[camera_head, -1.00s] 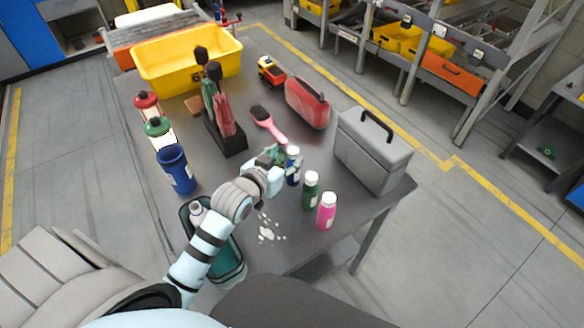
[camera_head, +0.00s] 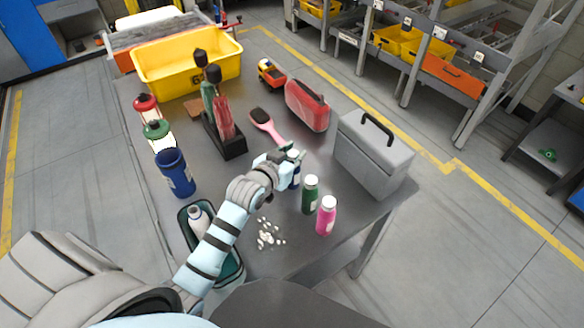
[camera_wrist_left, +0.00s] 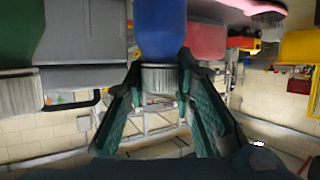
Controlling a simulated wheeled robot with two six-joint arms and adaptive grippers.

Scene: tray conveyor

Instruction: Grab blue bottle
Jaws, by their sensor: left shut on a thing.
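The blue bottle (camera_head: 294,182) stands upright on the grey table, partly hidden behind my left gripper (camera_head: 287,160). In the left wrist view the blue bottle (camera_wrist_left: 160,28) appears upside down, with its ribbed pale cap between the two green-padded fingers. My left gripper (camera_wrist_left: 160,72) is shut on the bottle around its cap and neck. My right gripper is in neither view.
A green bottle (camera_head: 310,196) and a pink bottle (camera_head: 326,217) stand close to the right. A grey toolbox (camera_head: 372,157) is behind them. A pink brush (camera_head: 266,126), red case (camera_head: 307,106) and yellow bin (camera_head: 185,67) lie farther back. White pieces (camera_head: 268,234) are scattered in front.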

